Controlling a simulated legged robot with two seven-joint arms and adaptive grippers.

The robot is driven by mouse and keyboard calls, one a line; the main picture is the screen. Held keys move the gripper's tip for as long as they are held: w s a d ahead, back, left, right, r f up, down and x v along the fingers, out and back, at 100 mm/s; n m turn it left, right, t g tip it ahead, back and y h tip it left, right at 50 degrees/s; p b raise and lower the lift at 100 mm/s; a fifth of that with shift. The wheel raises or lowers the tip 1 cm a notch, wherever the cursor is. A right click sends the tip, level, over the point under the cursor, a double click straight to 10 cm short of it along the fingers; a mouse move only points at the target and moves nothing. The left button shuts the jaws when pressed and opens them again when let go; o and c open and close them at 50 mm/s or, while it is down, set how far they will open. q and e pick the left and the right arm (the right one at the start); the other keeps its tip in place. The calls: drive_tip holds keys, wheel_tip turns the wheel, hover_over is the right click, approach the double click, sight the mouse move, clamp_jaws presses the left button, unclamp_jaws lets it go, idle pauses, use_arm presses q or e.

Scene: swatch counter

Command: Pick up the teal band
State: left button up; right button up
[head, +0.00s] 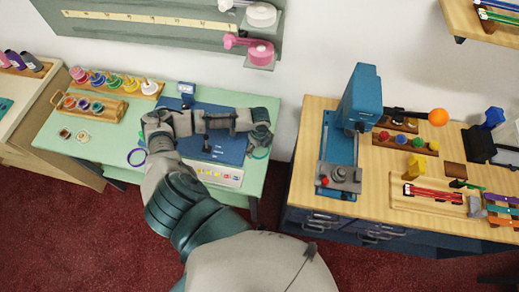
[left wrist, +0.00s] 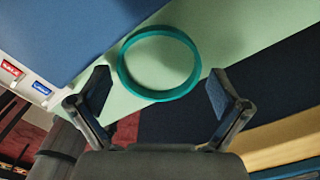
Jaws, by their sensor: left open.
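The teal band (left wrist: 158,96) is a flat-lying ring on the pale green counter top (left wrist: 228,50), beside the blue mat (left wrist: 70,30). It is near the counter edge in the left wrist view. Part of the band (head: 261,154) shows in the head view, just below my left gripper (head: 262,135), partly hidden by it. In the left wrist view my left gripper (left wrist: 157,90) is open, with one finger on each side of the band's near part and nothing held. Whether the fingers are level with the band I cannot tell. My right gripper is not in view.
A purple band (head: 137,157) lies left of my forearm. Spools and a wooden rack (head: 95,107) stand at the back left. A white strip with coloured labels (head: 220,174) lies in front of the mat. A wooden bench with a blue press (head: 360,100) stands to the right, across a gap.

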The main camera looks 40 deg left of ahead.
use_arm(q)
drive_tip(key=shift+a, duration=0.2)
drive_tip(key=c, duration=0.5)
